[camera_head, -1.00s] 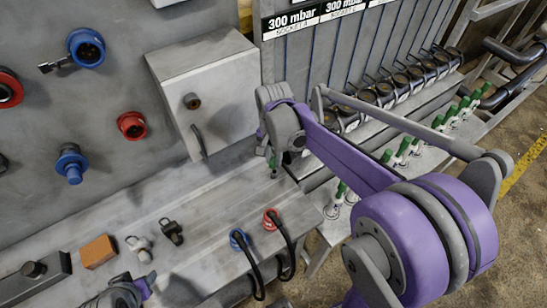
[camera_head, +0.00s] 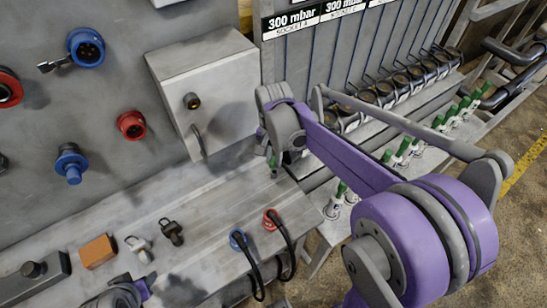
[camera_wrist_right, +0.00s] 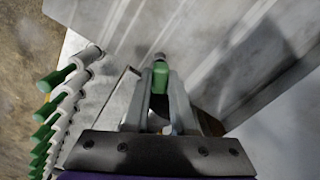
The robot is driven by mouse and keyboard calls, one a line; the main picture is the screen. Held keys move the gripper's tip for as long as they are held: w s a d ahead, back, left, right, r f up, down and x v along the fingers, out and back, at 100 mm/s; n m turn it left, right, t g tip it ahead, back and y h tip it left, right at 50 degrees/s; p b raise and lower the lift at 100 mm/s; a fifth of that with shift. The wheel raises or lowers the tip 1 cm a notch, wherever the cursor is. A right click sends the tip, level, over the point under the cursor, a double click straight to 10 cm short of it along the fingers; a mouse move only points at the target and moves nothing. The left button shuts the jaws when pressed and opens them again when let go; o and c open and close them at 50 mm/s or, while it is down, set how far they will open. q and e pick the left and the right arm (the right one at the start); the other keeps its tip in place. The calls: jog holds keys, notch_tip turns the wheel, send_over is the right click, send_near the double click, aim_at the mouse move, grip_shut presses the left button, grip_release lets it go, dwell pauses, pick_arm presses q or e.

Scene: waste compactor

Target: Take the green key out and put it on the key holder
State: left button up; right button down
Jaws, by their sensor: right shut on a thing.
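My right gripper (camera_wrist_right: 161,72) is shut on a small green piece, which looks like the green key (camera_wrist_right: 161,78), with a pale round tip beyond it. In the head view the right gripper (camera_head: 272,158) hangs over the right end of the grey bench, mostly hidden by its own wrist, with a bit of green showing at its tip. I cannot tell which thing is the key holder. Only part of my left arm shows at the bottom left edge; its fingers are not visible.
A grey box (camera_head: 225,85) with a round lock and handle hangs on the wall. Several green-handled valves (camera_head: 404,146) stand in a row at right. The bench holds an orange block (camera_head: 97,251), small clips, and red and blue cable plugs (camera_head: 238,240).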

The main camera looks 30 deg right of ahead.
pick_arm(q)
jog(key=shift+s+f+b, duration=0.25)
jog(key=shift+f+b, duration=0.3)
jog(key=shift+f, duration=0.15)
jog(key=shift+s+f+b, duration=0.2)
jog(key=shift+f+b, duration=0.35)
jog(key=shift+f, duration=0.15)
pick_arm(e)
jog(key=shift+f, duration=1.75)
jog(key=c, duration=0.7)
grip_release()
jog(key=shift+c, duration=0.2)
jog(key=shift+r+p, duration=1.95)
jog(key=shift+r, duration=1.6)
pick_arm(q)
jog(key=r, duration=0.1)
jog(key=w+r, duration=0.1)
jog(key=r, duration=0.1)
jog(key=w+r, duration=0.1)
jog(key=r, duration=0.1)
jog(key=shift+s, duration=0.15)
pick_arm(e)
jog(key=shift+f, duration=0.15)
